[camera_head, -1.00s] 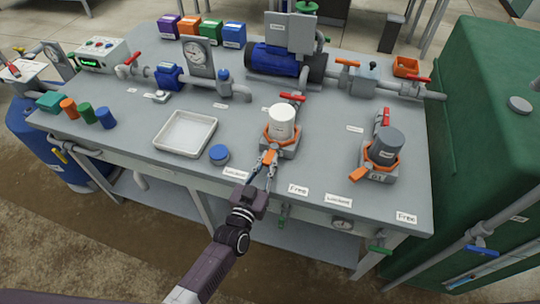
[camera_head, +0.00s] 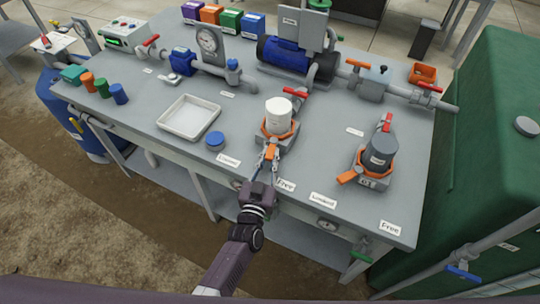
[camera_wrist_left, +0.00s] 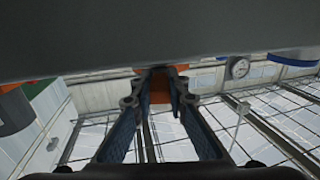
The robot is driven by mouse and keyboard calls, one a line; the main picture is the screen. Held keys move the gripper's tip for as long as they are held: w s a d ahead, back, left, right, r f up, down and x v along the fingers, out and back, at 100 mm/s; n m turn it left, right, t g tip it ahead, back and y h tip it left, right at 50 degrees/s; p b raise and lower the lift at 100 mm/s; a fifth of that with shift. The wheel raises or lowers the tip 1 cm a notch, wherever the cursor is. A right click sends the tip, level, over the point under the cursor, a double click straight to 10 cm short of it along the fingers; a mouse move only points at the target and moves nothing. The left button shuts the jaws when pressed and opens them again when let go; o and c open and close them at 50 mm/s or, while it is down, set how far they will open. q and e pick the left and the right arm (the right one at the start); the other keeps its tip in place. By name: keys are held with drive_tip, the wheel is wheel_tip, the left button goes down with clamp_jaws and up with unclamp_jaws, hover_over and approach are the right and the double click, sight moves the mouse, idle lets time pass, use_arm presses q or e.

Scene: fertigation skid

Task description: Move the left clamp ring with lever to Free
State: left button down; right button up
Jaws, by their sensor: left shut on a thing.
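The left clamp ring (camera_head: 265,133) is orange and sits around the base of a white canister (camera_head: 279,112) on a grey block. Its orange lever (camera_head: 271,152) points toward the table's front edge, between the Locked label (camera_head: 228,160) and the Free label (camera_head: 286,185). My left gripper (camera_head: 269,161) comes from the front and is shut on the lever. In the left wrist view the orange lever (camera_wrist_left: 160,86) shows between the two fingers. My right gripper is not in view.
A second orange clamp ring (camera_head: 361,160) around a grey canister (camera_head: 380,150) stands to the right. A blue cap (camera_head: 215,140) and a white tray (camera_head: 188,119) lie to the left. Pipes and a blue pump (camera_head: 283,61) stand behind.

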use_arm(q)
drive_tip(key=c, duration=1.9)
unclamp_jaws()
drive_tip(key=s, duration=0.4)
drive_tip(key=s+a, duration=0.1)
drive_tip(key=s, duration=0.3)
drive_tip(key=s+a, duration=0.1)
drive_tip(key=s, duration=0.2)
drive_tip(key=shift+s+a, duration=0.15)
drive_tip(key=shift+s, duration=0.25)
